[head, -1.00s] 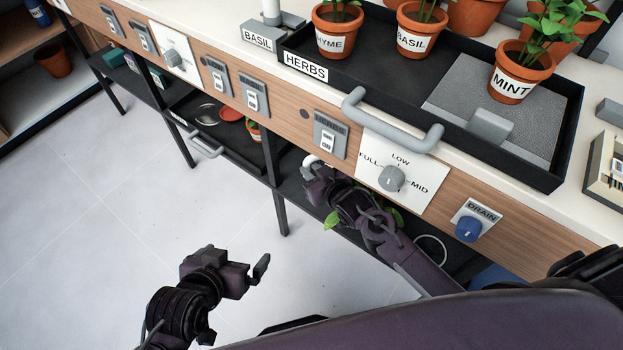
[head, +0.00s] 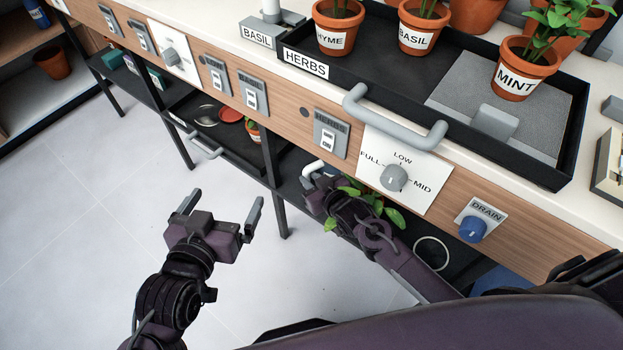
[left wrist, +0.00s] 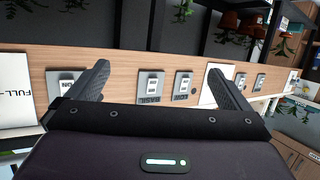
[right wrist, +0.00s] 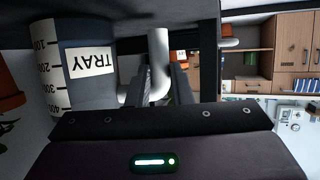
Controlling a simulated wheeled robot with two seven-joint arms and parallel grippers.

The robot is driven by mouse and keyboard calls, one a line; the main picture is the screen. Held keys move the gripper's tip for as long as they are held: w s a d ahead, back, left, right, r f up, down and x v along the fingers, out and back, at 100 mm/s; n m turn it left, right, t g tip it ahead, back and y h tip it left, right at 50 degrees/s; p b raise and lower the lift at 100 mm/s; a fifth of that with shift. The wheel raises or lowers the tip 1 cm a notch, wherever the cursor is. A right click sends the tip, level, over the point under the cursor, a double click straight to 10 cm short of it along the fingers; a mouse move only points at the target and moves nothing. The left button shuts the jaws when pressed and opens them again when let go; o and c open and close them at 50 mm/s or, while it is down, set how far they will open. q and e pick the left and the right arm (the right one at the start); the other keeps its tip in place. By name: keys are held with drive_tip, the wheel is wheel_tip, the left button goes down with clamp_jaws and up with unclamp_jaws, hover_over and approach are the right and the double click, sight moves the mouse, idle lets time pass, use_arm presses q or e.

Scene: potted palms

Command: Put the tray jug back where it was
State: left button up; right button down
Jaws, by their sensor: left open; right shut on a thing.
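My right gripper (right wrist: 162,82) is shut on that handle. In the head view my right gripper (head: 318,187) is low in front of the bench, under the counter edge; a piece of the white handle (head: 311,168) shows by its fingers and most of the jug is hidden. My left gripper (head: 222,206) is open and empty over the floor, left of the right arm, its fingers pointing toward the bench.
A black HERBS tray (head: 375,75) with a grey handle stands on the counter (head: 225,20), holding potted herbs, including the MINT pot (head: 518,75). Switches, a FULL-LOW-MID dial (head: 394,178) and a blue DRAIN knob (head: 472,228) line the front. Leaves show beside my right arm.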

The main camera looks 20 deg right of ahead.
drive_tip(key=c, duration=1.3)
unclamp_jaws()
drive_tip(key=shift+r, duration=0.15)
